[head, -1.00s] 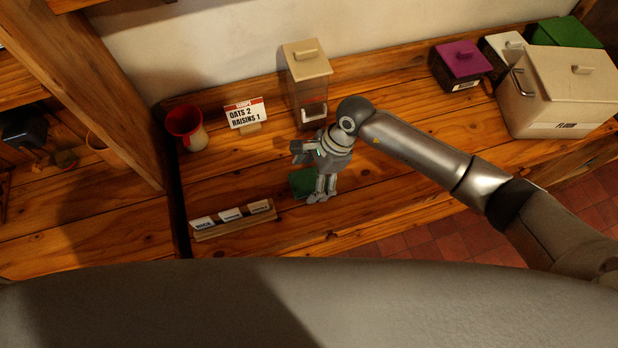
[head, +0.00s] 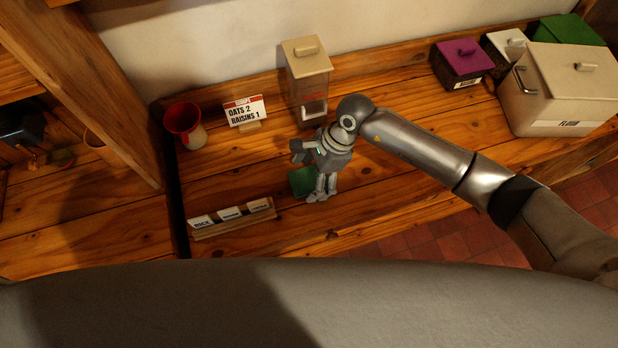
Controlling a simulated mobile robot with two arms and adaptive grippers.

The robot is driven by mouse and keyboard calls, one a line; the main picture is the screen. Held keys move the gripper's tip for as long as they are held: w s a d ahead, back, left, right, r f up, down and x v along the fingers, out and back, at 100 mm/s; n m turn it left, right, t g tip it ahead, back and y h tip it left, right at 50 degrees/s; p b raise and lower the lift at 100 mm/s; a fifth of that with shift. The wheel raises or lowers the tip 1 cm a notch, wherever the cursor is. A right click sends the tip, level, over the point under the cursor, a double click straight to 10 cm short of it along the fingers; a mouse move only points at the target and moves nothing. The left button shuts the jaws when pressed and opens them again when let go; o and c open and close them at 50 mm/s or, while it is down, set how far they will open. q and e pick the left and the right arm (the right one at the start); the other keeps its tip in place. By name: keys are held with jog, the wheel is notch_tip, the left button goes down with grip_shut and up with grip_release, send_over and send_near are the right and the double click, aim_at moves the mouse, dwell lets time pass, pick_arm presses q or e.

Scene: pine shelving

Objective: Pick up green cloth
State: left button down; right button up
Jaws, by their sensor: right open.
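The green cloth (head: 301,182) lies on the wooden shelf surface, a small dark green patch left of my right gripper's fingers. My right gripper (head: 318,197) points down beside the cloth and covers its right part. It is open, and I see nothing held in it. Whether the fingertips touch the cloth or the wood cannot be told from this angle. My left gripper is not in view.
A tall beige-lidded dispenser (head: 307,82) stands behind the gripper. A recipe card (head: 245,111) and red-topped cup (head: 187,126) stand back left. A label rack (head: 232,219) lies front left. Lidded bins, including a large beige one (head: 562,90), fill the back right.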

jog(key=shift+s, duration=0.2)
jog(key=c, duration=1.1)
jog(key=shift+d, duration=0.1)
jog(key=shift+r+p, duration=0.3)
jog(key=shift+p, duration=0.4)
jog(key=r+b, duration=0.1)
jog(key=b, duration=0.2)
jog(key=shift+w+r, duration=0.3)
jog(key=shift+r, duration=0.1)
jog(key=s+r+b, duration=0.5)
jog(key=s+r, duration=0.6)
jog(key=s, duration=0.3)
jog(key=shift+d, duration=0.3)
jog(key=shift+s+r, duration=0.1)
